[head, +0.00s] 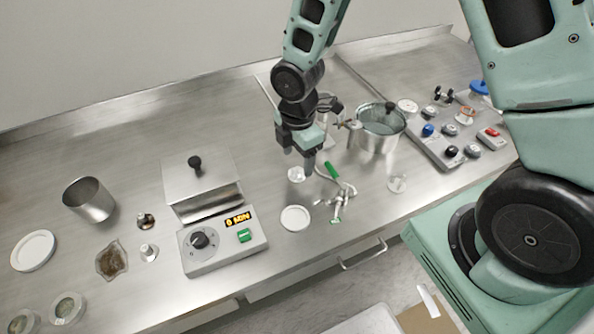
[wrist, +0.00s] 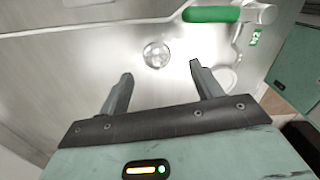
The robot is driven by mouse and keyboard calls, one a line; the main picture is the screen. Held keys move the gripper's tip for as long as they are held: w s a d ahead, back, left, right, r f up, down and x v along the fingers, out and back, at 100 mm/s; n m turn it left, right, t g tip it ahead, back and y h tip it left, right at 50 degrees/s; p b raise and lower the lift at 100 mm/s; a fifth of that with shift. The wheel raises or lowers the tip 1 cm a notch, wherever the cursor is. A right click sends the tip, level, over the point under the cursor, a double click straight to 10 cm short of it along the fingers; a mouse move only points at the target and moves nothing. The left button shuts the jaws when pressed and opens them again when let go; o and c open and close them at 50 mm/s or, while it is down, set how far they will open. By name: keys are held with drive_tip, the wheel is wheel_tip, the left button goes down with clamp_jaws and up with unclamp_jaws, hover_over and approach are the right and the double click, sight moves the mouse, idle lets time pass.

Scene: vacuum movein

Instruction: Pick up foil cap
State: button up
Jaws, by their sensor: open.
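A small round silvery foil cap (head: 296,174) lies on the steel bench just below my gripper (head: 299,163). In the wrist view the foil cap (wrist: 157,54) sits beyond the gap between the two fingertips of my gripper (wrist: 161,73), roughly centred. The fingers are apart and nothing is between them. The cap looks clear of both fingers; how high the tips are above the bench I cannot tell.
A white disc (head: 295,218) lies in front. A lidded steel pot (head: 378,138) and a control box (head: 222,243) stand on either side.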

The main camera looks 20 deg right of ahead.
sight(297, 168)
drive_tip(key=shift+w+d+f+p, duration=0.1)
drive_tip(key=shift+w+f+p, duration=0.1)
drive_tip(key=shift+f, duration=0.9)
drive_tip(key=shift+w+f+p, duration=0.1)
drive_tip(key=shift+f+p, duration=0.1)
drive_tip(key=shift+f, duration=0.9)
drive_tip(key=c, duration=1.1)
